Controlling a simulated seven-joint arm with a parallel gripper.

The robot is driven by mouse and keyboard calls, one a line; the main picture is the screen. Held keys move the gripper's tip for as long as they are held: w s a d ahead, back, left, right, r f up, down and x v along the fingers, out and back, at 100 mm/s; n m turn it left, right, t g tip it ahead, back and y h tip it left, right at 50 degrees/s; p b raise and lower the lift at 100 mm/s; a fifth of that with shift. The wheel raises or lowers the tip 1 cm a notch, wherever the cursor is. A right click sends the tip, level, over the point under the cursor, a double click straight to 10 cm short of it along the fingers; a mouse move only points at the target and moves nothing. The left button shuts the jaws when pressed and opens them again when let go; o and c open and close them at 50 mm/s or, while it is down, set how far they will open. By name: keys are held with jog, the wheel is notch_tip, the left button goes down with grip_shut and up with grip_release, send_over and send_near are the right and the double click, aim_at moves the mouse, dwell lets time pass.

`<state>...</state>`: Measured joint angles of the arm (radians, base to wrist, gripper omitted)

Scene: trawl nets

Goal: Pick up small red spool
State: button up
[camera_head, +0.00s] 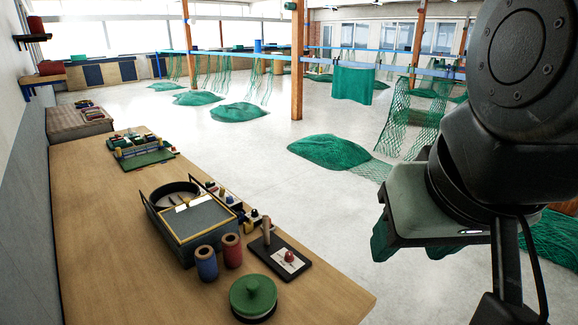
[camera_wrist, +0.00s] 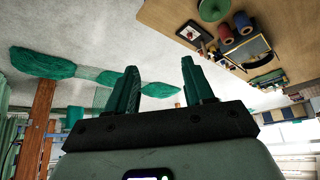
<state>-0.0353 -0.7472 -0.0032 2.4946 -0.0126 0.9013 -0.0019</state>
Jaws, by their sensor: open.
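A small red spool (camera_head: 232,251) stands upright on the wooden workbench (camera_head: 105,235), beside a blue spool (camera_head: 206,263). The red spool also shows in the wrist view (camera_wrist: 225,33), near the top right, with the blue spool (camera_wrist: 243,22) close by. My gripper (camera_wrist: 160,82) is open, its two green fingers apart with nothing between them. It is off to the right of the bench in the head view, over the floor and well away from the red spool. In the head view the fingers are mostly hidden behind my wrist.
A grey tray (camera_head: 213,233) stands directly behind the spools. The near-left bench is bare. Green nets (camera_head: 330,150) lie on the floor.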

aim_at(231, 245)
jog(key=o, duration=0.4)
jog(key=w+a+f+m+g+y, duration=0.2)
jog(key=w+a+f+y, duration=0.1)
jog(key=w+a+f, duration=0.4)
jog(key=w+a+f+m+g+y, duration=0.25)
jog(key=w+a, duration=0.25)
jog(key=w, duration=0.4)
jog(key=w+a+f+m+g+y, duration=0.25)
jog(key=w+a+f+y, duration=0.2)
jog(key=w, duration=0.45)
jog(key=w+a+f+m+t+y, duration=0.1)
jog(key=w+f+m, duration=0.3)
jog(key=f, duration=0.4)
jog(key=w+a+f+m+t+y, duration=0.2)
jog(key=f+m, duration=0.4)
jog(key=f, duration=0.3)
jog(key=w+a+f+m+t+y, duration=0.2)
jog(key=w+f+m+t+y, duration=0.2)
jog(key=f, duration=0.4)
jog(key=shift+w+a+f+m, duration=0.15)
jog(key=shift+w+f+m, duration=0.1)
jog(key=shift+w, duration=0.45)
jog(key=shift+w+a+f+m, duration=0.1)
jog(key=shift+w+m, duration=0.15)
jog(key=shift+w, duration=0.45)
jog(key=x, duration=1)
jog(key=shift+a, duration=0.35)
